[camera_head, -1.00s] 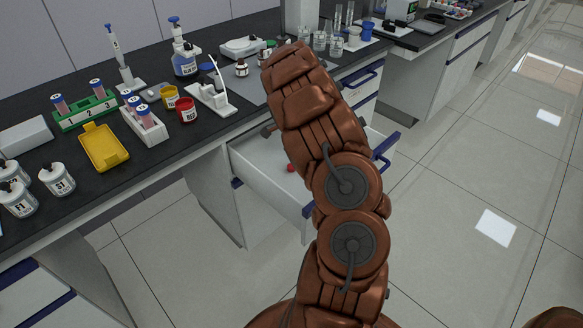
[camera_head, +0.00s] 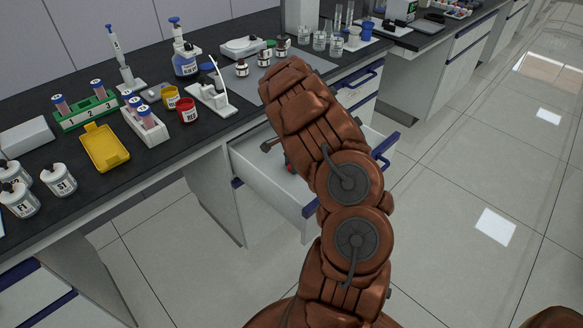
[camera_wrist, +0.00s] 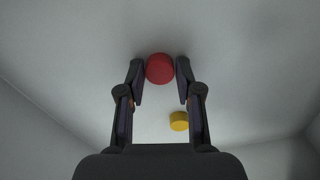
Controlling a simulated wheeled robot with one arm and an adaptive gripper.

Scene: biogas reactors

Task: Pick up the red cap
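The red cap (camera_wrist: 160,68) lies on the pale drawer floor in the wrist view, between the tips of my gripper (camera_wrist: 160,72). A finger stands on each side of it, with a narrow gap showing on both sides. My gripper is open and holds nothing. In the head view my arm hides most of the gripper and the cap. Only a small bit of red shows there beside dark gripper parts, inside the open drawer (camera_head: 262,185).
A yellow cap (camera_wrist: 179,121) lies in the drawer, nearer the gripper's palm. Drawer walls stand close on both sides. Above is the dark bench top (camera_head: 75,190) with a yellow tray (camera_head: 104,148), a green rack (camera_head: 86,116) and several bottles.

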